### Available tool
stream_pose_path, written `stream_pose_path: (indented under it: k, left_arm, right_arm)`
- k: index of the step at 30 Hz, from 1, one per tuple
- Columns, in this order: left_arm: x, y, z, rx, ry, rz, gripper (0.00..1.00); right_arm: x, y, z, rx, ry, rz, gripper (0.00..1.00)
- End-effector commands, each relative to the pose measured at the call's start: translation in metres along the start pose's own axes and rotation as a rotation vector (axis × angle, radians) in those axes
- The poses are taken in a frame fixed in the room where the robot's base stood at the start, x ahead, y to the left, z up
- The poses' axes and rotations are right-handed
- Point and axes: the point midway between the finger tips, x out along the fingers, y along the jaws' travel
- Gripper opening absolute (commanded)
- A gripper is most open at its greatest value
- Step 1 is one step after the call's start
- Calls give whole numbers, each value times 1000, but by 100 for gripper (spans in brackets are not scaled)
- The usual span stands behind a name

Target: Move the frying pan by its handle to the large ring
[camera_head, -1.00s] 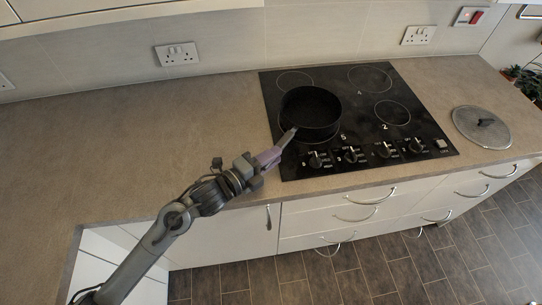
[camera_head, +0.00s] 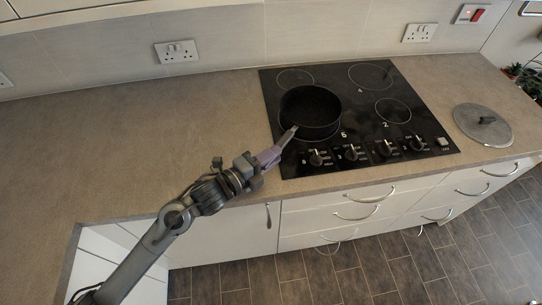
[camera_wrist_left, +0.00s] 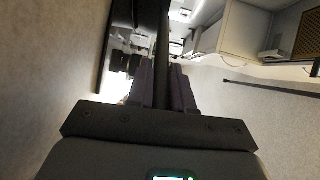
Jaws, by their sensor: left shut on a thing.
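The black frying pan (camera_head: 310,105) is upright at the front left of the black hob (camera_head: 350,105), over the front-left ring. Part of that ring shows around its near side. The pan hides the rest, and I cannot tell whether its base touches the glass. Its handle (camera_head: 289,136) points toward the front left. My left gripper (camera_head: 270,157) is shut on the handle, and the left wrist view shows the dark handle (camera_wrist_left: 162,55) between the fingers. The back-right ring (camera_head: 370,77) looks large and is bare. My right gripper is not in view.
A row of knobs (camera_head: 351,152) lines the hob's front edge, close to the pan. A round lid (camera_head: 482,123) lies on the counter to the right. The back-left ring (camera_head: 295,79) and the right ring (camera_head: 392,111) are bare. The counter (camera_head: 130,130) to the left is clear.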

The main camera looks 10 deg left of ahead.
Motion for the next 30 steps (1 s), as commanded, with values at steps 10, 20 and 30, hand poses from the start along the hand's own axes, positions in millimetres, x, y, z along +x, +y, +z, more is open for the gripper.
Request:
stream_pose_path:
  k: [10, 20, 30]
  left_arm:
    - [0, 0, 0, 2, 0, -10, 34]
    - [0, 8, 0, -2, 0, 8, 50]
    - [-26, 4, 0, 2, 0, 6, 50]
  right_arm:
    - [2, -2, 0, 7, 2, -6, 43]
    - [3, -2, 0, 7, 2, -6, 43]
    - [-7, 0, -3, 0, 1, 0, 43]
